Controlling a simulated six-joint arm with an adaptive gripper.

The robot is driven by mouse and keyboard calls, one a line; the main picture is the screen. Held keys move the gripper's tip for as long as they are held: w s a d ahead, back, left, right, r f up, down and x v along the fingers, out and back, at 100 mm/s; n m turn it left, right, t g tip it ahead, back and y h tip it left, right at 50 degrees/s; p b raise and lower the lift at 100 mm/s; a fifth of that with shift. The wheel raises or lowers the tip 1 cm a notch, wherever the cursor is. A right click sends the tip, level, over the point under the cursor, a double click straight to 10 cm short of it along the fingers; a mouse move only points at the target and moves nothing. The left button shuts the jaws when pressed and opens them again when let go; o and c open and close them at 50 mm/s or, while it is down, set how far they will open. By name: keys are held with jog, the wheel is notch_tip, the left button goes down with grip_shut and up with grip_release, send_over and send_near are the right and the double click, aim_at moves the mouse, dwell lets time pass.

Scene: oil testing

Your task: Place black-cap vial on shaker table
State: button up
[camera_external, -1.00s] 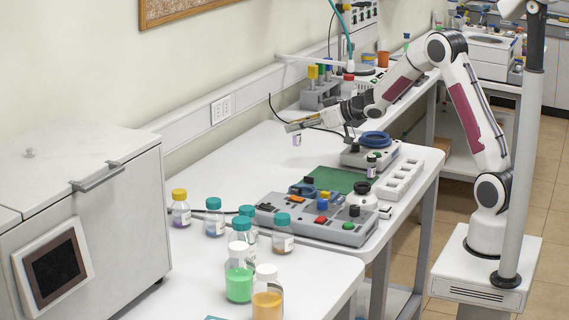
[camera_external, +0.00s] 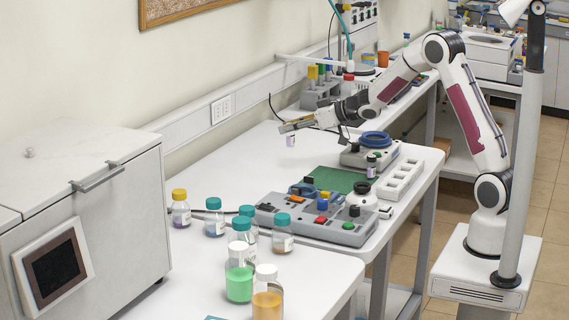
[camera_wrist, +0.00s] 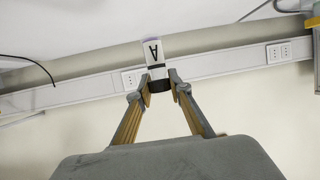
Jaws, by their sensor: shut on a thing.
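My gripper (camera_external: 284,127) is shut on the black-cap vial (camera_external: 291,141) and holds it above the white table, near the wall. In the wrist view, the vial's white label with a letter A (camera_wrist: 153,50) and its black cap (camera_wrist: 159,86) show between my fingertips (camera_wrist: 159,80). In the external view the fingers hide the cap, and the vial hangs below them. A grey device with a blue ring (camera_external: 373,138) stands to the right of the vial. A green flat plate (camera_external: 337,179) lies in front of it. I cannot tell which of these is the shaker table.
Another small vial (camera_external: 371,166) stands by the blue-ring device. A grey control unit (camera_external: 318,224), a white rack (camera_external: 400,178) and several bottles (camera_external: 239,272) stand nearer the camera. A tube rack (camera_external: 320,95) stands at the back.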

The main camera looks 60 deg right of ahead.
jog(key=w+a+n+y, duration=0.1)
jog(key=w+a, duration=0.2)
jog(key=a, duration=0.5)
jog(key=w+a+n+y, duration=0.1)
jog(key=w+a, duration=0.2)
jog(key=a, duration=0.4)
jog(key=s+a+n+g+y, duration=0.1)
jog(key=a+y, duration=0.1)
jog(key=a, duration=1.8)
jog(key=s+a+n+g+y, duration=0.1)
jog(key=s+a+n+y, duration=0.1)
jog(key=a, duration=1.9)
jog(key=shift+n, duration=0.3)
jog(key=shift+s+a, duration=0.1)
notch_tip(320, 180, down, 6)
jog(key=shift+f, duration=1.95)
jog(key=shift+f, duration=0.15)
